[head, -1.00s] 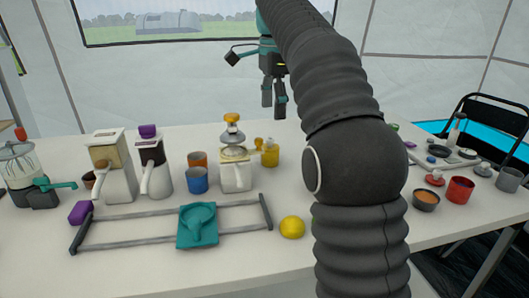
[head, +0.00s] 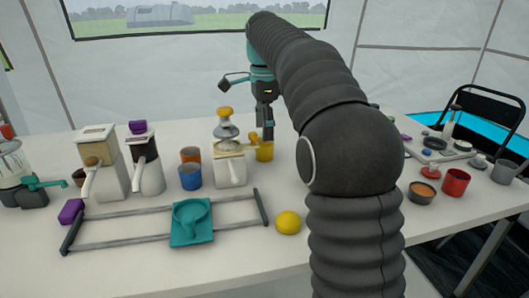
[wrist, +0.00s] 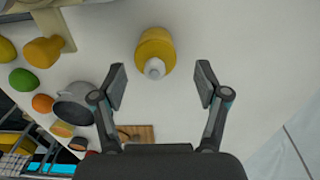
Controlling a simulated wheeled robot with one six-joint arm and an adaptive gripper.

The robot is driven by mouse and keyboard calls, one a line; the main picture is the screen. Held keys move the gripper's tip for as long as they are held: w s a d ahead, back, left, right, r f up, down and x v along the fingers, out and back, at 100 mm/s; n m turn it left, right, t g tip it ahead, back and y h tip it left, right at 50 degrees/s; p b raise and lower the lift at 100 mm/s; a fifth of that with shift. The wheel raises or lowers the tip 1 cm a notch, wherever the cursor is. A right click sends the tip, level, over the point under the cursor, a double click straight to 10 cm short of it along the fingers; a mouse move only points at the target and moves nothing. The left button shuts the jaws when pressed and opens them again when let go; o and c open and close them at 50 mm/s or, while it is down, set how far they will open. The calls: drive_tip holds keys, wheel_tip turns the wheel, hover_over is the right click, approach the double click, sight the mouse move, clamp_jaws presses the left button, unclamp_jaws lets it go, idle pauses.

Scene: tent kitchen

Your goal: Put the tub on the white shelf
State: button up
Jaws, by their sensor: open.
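A yellow tub (head: 264,152) stands on the white table, just right of and behind a white grinder. In the wrist view the tub (wrist: 155,47) has a pale cap and lies ahead of my fingers, slightly left of the middle of the gap. My gripper (head: 266,132) points down, close above and behind the tub in the head view. In the wrist view my gripper (wrist: 160,84) is open, with nothing between its fingers. I cannot make out a white shelf in either view.
A white grinder (head: 230,168), blue cup (head: 190,177) and orange cup (head: 190,155) stand left of the tub. A teal tray (head: 191,222) and yellow ball (head: 288,222) lie nearer. The wrist view shows a grey pot (wrist: 75,104) and wooden board (wrist: 137,132).

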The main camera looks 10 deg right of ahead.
sight(265, 147)
drive_tip(key=shift+s+f+b, duration=0.15)
drive_tip(key=shift+f+b, duration=0.15)
drive_tip(key=shift+f, duration=1.15)
drive_tip(key=shift+s+f+b, duration=0.1)
drive_tip(key=shift+f+b, duration=0.2)
drive_tip(key=shift+f, duration=1.15)
drive_tip(key=c, duration=1.3)
drive_tip(key=shift+r, duration=0.15)
